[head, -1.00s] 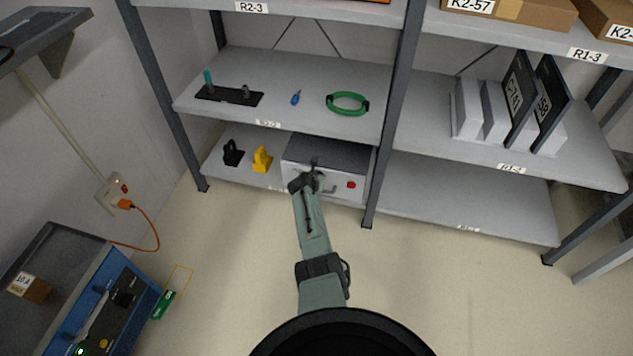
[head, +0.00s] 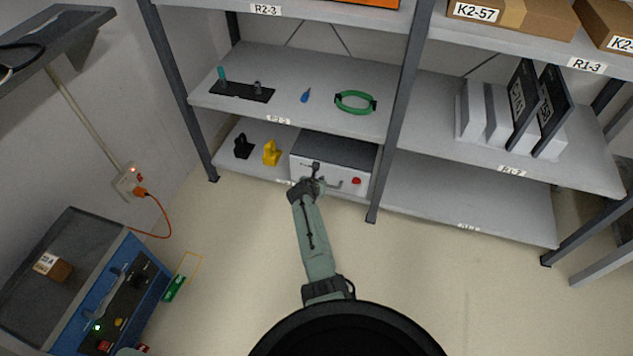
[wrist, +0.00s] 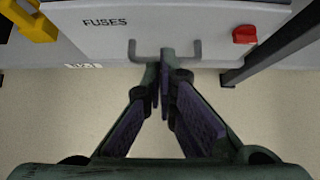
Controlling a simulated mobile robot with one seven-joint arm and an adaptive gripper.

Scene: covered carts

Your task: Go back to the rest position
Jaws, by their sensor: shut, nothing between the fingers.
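My gripper (head: 314,172) reaches out in front of the lower left shelf. In the wrist view my gripper (wrist: 163,70) is shut and empty, its fingertips together. Behind the fingertips is a grey box (head: 335,150) with a white front marked FUSES, which also fills the top of the wrist view (wrist: 200,18). Its bar handle (wrist: 188,48) lies just beyond the fingertips; I cannot tell whether they touch it. A red knob (wrist: 244,35) sits at the right of the box's front.
A yellow piece (head: 271,152) and a black piece (head: 243,146) stand left of the box. A grey shelf post (head: 385,150) is close on its right. A blue machine (head: 115,300) stands at the lower left, with an orange cable behind. The floor (head: 440,290) to the right is clear.

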